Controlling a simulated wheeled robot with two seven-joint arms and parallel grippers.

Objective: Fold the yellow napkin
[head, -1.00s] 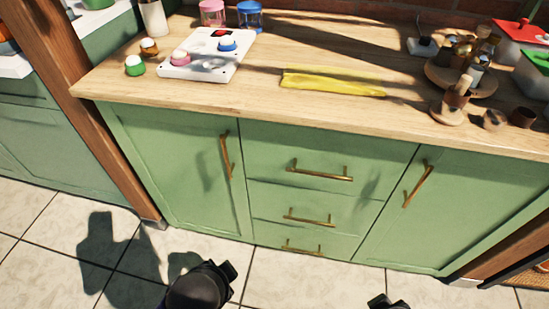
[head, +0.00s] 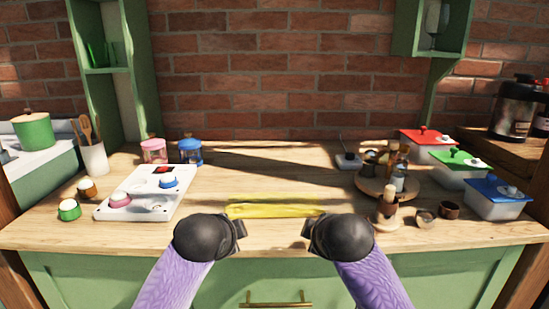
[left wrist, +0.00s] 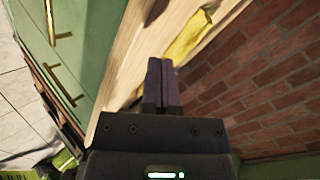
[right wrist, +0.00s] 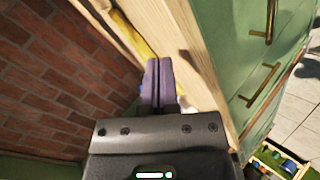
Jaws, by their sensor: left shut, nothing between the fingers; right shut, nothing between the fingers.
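The yellow napkin (head: 272,207) lies on the wooden counter near its front edge, as a long narrow strip running left to right. It also shows in the left wrist view (left wrist: 190,38) and in the right wrist view (right wrist: 130,32). My left gripper (head: 240,229) is shut and empty, in front of the napkin's left end. My right gripper (head: 308,229) is shut and empty, in front of its right end. Neither gripper appears to touch the napkin. The forearms hide part of the counter's front edge.
A white panel with coloured buttons (head: 148,192) lies left of the napkin. A round wooden tray (head: 386,190) with bottles stands to the right, with small cups before it. Lidded containers (head: 497,199) stand at the far right. The counter behind the napkin (head: 265,173) is clear.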

